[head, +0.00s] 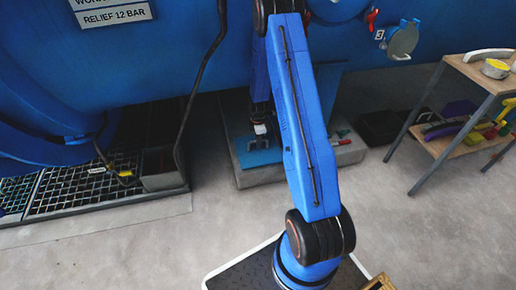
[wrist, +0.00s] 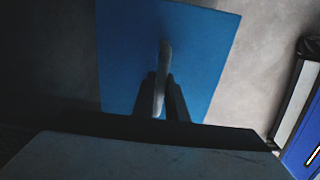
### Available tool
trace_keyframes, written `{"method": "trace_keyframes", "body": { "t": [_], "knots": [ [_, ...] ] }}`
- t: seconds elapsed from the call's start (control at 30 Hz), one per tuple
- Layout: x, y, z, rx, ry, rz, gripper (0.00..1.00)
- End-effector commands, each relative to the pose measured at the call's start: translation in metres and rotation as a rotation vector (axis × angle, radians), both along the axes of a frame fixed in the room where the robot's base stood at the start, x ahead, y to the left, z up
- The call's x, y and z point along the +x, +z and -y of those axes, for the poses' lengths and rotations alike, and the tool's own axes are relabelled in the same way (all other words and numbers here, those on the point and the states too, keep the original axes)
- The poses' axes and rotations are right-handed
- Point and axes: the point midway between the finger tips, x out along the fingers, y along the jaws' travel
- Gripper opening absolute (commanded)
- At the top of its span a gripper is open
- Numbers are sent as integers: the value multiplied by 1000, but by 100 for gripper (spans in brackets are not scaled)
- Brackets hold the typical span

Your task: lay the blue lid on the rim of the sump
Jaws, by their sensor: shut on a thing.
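The blue lid (wrist: 205,60) is a flat square plate with a grey upright handle (wrist: 165,65). My gripper (wrist: 164,95) is shut on this handle, with one dark finger on each side. In the head view my gripper (head: 260,130) is low under the big blue vessel, and the lid (head: 256,155) shows below it, partly hidden by my arm. The lid's near edge is hidden in the wrist view. I cannot tell whether it touches anything below. A grey box (head: 162,181) beside the floor grating may be the sump; its opening is not clear.
A pale block (head: 345,152) stands on the floor by the lid. The vessel (head: 200,55) overhangs this space, and a dark hose (head: 190,105) hangs at left. A floor grating (head: 75,187) lies left. A two-level wooden bench (head: 450,150) stands right. Floor in front is clear.

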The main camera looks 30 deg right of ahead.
Motion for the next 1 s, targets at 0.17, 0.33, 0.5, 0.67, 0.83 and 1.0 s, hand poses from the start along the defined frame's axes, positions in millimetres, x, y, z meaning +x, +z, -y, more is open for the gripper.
{"method": "trace_keyframes", "body": {
  "t": [0.17, 0.33, 0.5, 0.67, 0.83, 1.0],
  "knots": [
    [0, -16, 0, 0, 0, 0, 0],
    [0, -37, 0, 0, 0, 0, 0],
    [1, -43, 0, -1, 0, 2, 0],
    [1, -43, 0, -1, 0, 2, 0],
    [1, -46, 0, 0, 0, 1, 0],
    [0, -47, 0, 0, 0, 0, 31]
  ]
}}
